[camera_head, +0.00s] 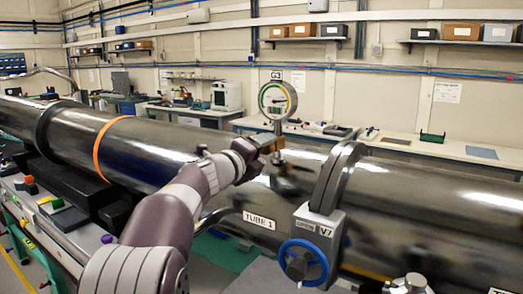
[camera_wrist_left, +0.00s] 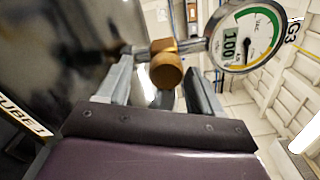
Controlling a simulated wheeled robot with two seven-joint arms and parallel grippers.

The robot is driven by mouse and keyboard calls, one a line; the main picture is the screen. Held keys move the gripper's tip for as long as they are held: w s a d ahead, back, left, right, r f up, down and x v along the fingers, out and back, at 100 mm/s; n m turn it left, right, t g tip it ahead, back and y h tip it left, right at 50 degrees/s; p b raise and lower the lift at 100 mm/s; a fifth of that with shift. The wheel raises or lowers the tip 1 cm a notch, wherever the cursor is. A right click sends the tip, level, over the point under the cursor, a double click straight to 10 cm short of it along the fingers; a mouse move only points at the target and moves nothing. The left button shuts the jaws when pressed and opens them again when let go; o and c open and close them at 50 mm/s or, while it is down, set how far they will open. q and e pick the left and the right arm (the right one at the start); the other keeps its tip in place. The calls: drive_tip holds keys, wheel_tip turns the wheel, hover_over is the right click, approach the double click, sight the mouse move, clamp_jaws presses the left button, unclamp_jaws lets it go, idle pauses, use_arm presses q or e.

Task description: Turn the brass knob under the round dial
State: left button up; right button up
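The round dial (camera_head: 277,100) under the G3 tag stands on the big steel tube, with a white face and a green arc. It also shows close up in the left wrist view (camera_wrist_left: 245,36), with a digital readout. The brass knob (camera_wrist_left: 166,70) is on the brass fitting beside the dial's stem. In the head view, the brass part (camera_head: 268,145) is partly hidden by my gripper. My left gripper (camera_head: 258,148) is at the knob. Its fingers (camera_wrist_left: 157,78) are apart, with the knob between or just ahead of their tips and gaps visible at both sides. My right gripper is out of view.
The steel tube (camera_head: 440,200) runs across the view, with a flange (camera_head: 340,175) and a V7 valve with a blue handwheel (camera_head: 303,262) right of my arm. A TUBE 1 label (camera_head: 259,220) is below the gripper. Benches (camera_head: 450,150) with tools stand behind.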

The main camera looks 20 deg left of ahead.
use_arm(q)
drive_tip(key=shift+s+r, duration=0.1)
drive_tip(key=shift+r, duration=0.15)
drive_tip(key=shift+s, duration=0.35)
drive_tip(key=s+a+b, duration=0.1)
drive_tip(key=s+b, duration=0.2)
drive_tip(key=s, duration=0.8)
drive_tip(key=shift+s+a, duration=0.35)
drive_tip(key=shift+s, duration=0.05)
